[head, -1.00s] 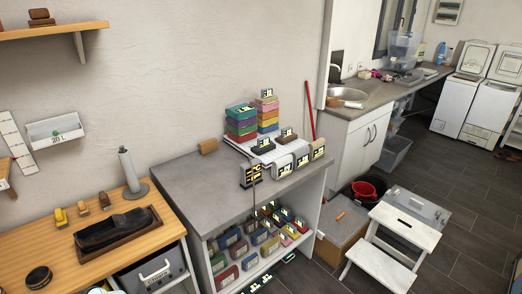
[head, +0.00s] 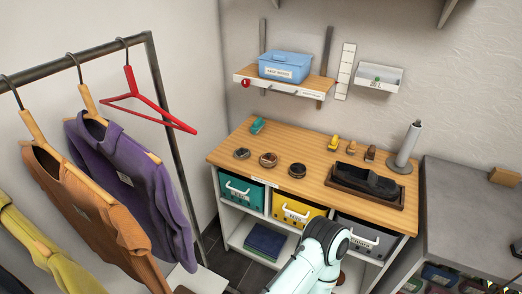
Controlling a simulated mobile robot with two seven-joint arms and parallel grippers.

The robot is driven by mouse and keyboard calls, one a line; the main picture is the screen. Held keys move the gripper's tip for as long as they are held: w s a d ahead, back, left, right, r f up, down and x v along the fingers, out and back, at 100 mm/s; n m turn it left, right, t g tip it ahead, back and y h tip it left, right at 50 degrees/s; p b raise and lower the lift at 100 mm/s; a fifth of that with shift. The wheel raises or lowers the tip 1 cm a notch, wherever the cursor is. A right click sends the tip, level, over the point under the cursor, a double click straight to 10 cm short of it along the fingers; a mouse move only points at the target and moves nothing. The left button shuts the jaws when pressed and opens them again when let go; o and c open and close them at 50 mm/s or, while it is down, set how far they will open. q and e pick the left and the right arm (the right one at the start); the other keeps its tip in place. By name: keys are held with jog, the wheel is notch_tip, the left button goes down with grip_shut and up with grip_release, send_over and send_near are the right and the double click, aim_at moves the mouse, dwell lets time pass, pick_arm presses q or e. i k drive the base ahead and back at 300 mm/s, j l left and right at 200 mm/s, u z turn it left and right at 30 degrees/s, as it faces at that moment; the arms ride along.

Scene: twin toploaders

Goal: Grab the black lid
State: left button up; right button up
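Three small round lid-like pieces lie flat in a row on the wooden worktop (head: 310,145). The right one (head: 297,170) looks blackest, with a dark top. The middle one (head: 268,160) looks brown with a dark rim. The left one (head: 242,153) is dark grey-brown. I cannot tell for certain which is the black lid. A pale arm link of mine rises at the bottom centre, in front of the worktop's lower shelves. Neither gripper shows.
A black shoe-like object in a tray (head: 340,191), small blocks and a grey roll holder (head: 407,145) stand at the right. Labelled drawers (head: 298,212) sit below. A blue box (head: 285,67) is on the wall shelf. Hanging clothes (head: 130,180) fill the left.

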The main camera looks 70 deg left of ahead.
aim_at(241, 153)
jog(key=i+l+u, duration=0.3)
jog(key=i+u, duration=0.25)
jog(key=u, duration=2.3)
jog(key=z, duration=0.5)
jog(key=i+z, duration=0.15)
jog(key=z, duration=0.3)
jog(key=j+z, duration=0.15)
jog(key=z, duration=0.35)
jog(key=i+z, duration=0.1)
jog(key=z, duration=0.4)
jog(key=j+z, duration=0.15)
jog(key=z, duration=0.3)
jog(key=j+z, duration=0.15)
jog(key=z, duration=0.35)
jog(key=j+z, duration=0.3)
jog(key=i+j+z, duration=0.1)
jog(key=z, duration=0.2)
jog(key=j+u, duration=0.1)
jog(key=u, duration=0.35)
jog(key=j+u, duration=0.1)
jog(key=u, duration=0.35)
jog(key=j+u, duration=0.1)
jog(key=u, duration=0.35)
jog(key=i+j+u, duration=0.1)
jog(key=u, duration=0.85)
jog(key=i+u, duration=0.15)
jog(key=u, duration=0.3)
